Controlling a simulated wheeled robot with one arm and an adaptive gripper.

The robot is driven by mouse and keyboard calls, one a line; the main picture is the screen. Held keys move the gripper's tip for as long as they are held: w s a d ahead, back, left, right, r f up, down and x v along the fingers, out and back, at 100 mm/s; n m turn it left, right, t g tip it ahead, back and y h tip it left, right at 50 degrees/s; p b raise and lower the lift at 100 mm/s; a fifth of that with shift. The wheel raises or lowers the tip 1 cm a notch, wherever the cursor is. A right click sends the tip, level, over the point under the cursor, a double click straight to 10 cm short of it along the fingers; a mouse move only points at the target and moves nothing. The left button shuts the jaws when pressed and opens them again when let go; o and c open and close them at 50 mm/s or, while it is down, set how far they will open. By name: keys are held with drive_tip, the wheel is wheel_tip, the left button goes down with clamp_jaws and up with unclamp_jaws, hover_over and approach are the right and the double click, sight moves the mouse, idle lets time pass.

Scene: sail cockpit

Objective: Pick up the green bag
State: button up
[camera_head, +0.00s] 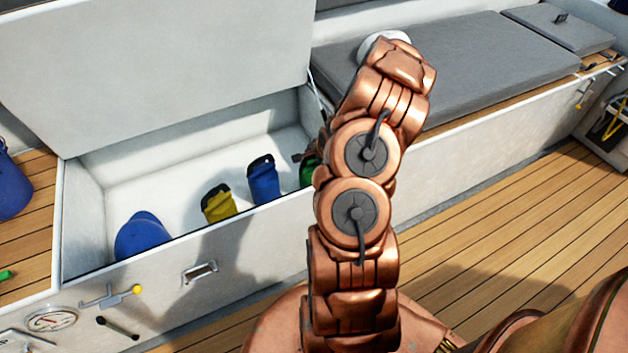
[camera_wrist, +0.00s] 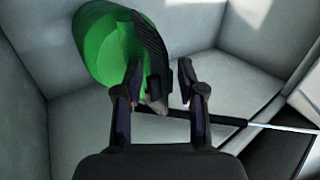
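The green bag (camera_wrist: 100,45) with a black rolled top (camera_wrist: 150,45) is in the upper left of the wrist view, inside the open white locker. In the head view only a sliver of the green bag (camera_head: 308,172) shows beside my arm, which hides the rest. My gripper (camera_wrist: 160,78) is open at the bag's black top. The left finger overlaps the bag in the picture, and part of the top shows between the fingers. The right finger looks apart from it. I cannot tell whether either finger touches the bag.
The locker's front wall (camera_head: 190,270) and raised lid (camera_head: 150,70) bound the space. A blue bag (camera_head: 263,180), a yellow bag (camera_head: 219,204) and a round blue object (camera_head: 142,236) are also inside. A grey cushioned bench (camera_head: 480,65) runs right. The wooden deck (camera_head: 510,225) is clear.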

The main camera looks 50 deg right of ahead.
drive_tip(key=shift+c, duration=0.3)
clamp_jaws()
idle(0.4)
